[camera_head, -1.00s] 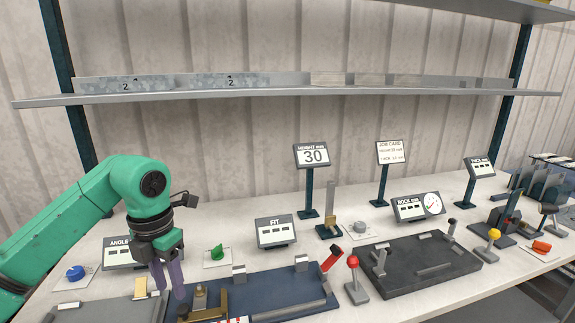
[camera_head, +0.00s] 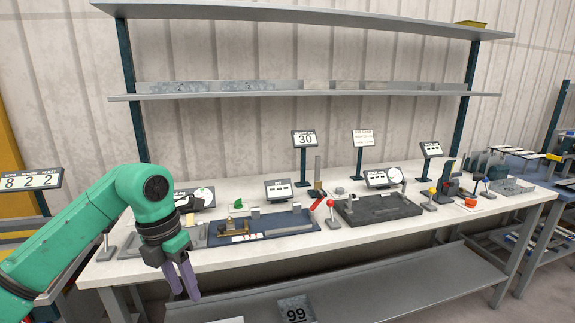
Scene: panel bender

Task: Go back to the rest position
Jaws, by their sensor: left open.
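My left gripper (camera_head: 182,281) hangs at the lower left of the head view, on a green arm that comes in from the left. Its two purple fingers point down, a little apart, with nothing seen between them. It is in front of the workbench (camera_head: 225,256), near its front left edge. My right gripper is not in view.
The bench carries a blue fixture plate (camera_head: 295,228), a dark fixture plate (camera_head: 395,207) and small displays. A shelf (camera_head: 300,97) runs above. A lower shelf (camera_head: 375,284) sits under the bench. A counter display (camera_head: 30,181) stands at the left.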

